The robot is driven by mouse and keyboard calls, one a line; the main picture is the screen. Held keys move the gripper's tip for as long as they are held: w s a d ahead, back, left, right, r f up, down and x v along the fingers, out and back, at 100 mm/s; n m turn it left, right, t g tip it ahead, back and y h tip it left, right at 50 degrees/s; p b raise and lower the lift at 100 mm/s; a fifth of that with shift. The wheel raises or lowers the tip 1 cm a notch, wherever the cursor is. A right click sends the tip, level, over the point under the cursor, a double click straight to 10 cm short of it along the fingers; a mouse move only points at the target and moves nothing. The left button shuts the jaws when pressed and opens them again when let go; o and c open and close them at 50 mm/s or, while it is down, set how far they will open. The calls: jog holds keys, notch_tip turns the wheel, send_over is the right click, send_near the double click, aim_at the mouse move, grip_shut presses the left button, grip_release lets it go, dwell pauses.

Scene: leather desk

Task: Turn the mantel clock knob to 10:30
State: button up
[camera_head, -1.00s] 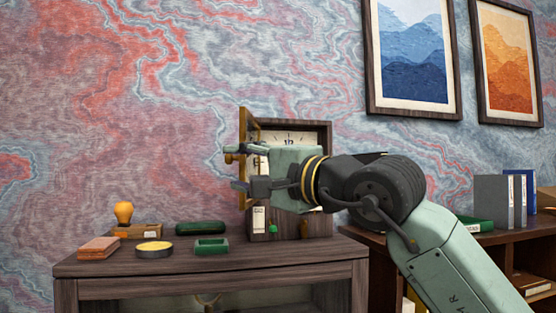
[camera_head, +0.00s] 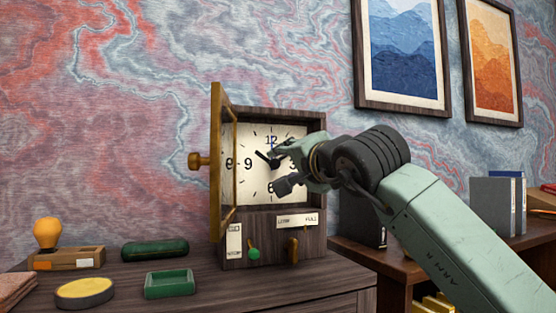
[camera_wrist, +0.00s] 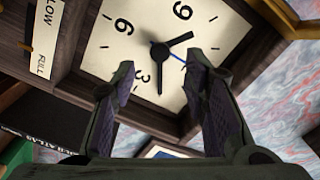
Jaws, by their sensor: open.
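The dark wooden mantel clock (camera_head: 315,119) stands on the desk, its brass-framed glass door (camera_head: 215,160) swung open to the left. Its cream face (camera_head: 250,189) is bare. One black hand points near 10; in the wrist view the other black hand (camera_wrist: 160,78) points between 12 and 3. A thin blue hand points near 12. The dark round centre hub (camera_wrist: 159,53) is visible there. Below the face are a green knob (camera_head: 253,253) and a brass lever (camera_head: 293,248). My gripper (camera_head: 278,168) is open and empty before the face's right half, fingers apart; contact with the hands cannot be told.
A green tray (camera_head: 170,284), a yellow-topped round tin (camera_head: 84,293), a green case (camera_head: 154,250) and a stamp (camera_head: 47,234) stand on the desk left of the clock. A lower shelf with binders (camera_head: 492,205) is at the right. The open door stands out left of the face.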

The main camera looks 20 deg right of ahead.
aim_at(276, 164)
jog(key=w+p, duration=0.1)
jog(key=w, duration=0.4)
jog(key=shift+w+a, duration=0.1)
grip_shut()
dwell(0.4)
dwell(0.4)
